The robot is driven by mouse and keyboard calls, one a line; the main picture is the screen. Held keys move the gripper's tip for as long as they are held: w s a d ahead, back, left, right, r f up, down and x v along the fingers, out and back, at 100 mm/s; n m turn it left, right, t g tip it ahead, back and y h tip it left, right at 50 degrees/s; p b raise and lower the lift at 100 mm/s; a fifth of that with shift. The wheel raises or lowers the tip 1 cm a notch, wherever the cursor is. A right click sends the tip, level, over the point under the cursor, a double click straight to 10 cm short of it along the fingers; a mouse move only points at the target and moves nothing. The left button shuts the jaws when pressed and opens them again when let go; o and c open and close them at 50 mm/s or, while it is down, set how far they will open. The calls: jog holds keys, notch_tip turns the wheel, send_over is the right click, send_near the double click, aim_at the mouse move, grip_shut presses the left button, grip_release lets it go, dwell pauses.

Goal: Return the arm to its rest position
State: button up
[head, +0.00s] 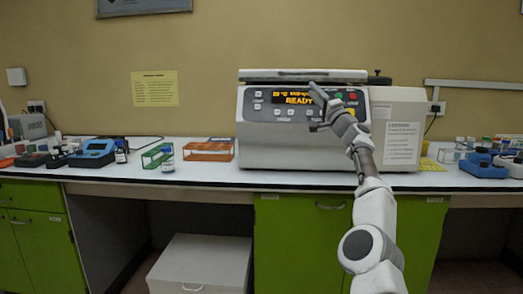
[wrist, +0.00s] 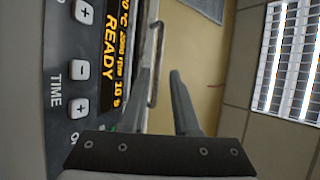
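My arm reaches up from the lower right in the head view, not folded in. My gripper (head: 316,105) is at the front of a white benchtop machine (head: 265,150), by its control panel and just below the lid's front edge. I cannot tell in the head view whether it touches the panel. In the wrist view my gripper (wrist: 160,85) shows two grey fingers apart, with wall visible between them and nothing held. The machine's display (wrist: 122,50) reads READY in orange beside the TIME buttons. The lid (head: 300,75) lies roughly flat on top.
The white bench (head: 215,176) runs across the view above green cabinets (head: 290,235). A green rack (head: 155,155), an orange rack (head: 207,150) and small bottles stand left of the machine. Blue devices (head: 485,165) stand at the right. A white box (head: 202,262) sits below the bench.

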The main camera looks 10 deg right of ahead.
jog(key=s+a+r+n+g+y, duration=0.2)
jog(key=s+a+n+g+y, duration=0.15)
jog(key=a, duration=0.75)
jog(key=s+a+r+n+g+y, duration=0.2)
jog(key=a+n+g, duration=0.25)
jog(key=a, duration=0.75)
jog(key=s+a+f+n+g+h, duration=0.35)
jog(key=s+a+f+n, duration=0.2)
jog(key=s+a, duration=0.75)
jog(key=s+d+f+m+g+h, duration=0.1)
jog(key=s+d+f+g+h, duration=0.15)
jog(key=s+d+f, duration=0.9)
jog(key=s+d+f+m+g+h, duration=0.1)
jog(key=s+d+f+h, duration=0.55)
jog(key=s, duration=0.95)
jog(key=s+d+f+m+g+h, duration=0.15)
jog(key=s+d+f, duration=0.45)
jog(key=s+f, duration=0.6)
notch_tip(320, 180, up, 29)
jog(key=p, duration=2.8)
jog(key=shift+s+n+y+p, duration=0.25)
jog(key=shift+n+y+p, duration=0.05)
jog(key=shift+n+y, duration=0.1)
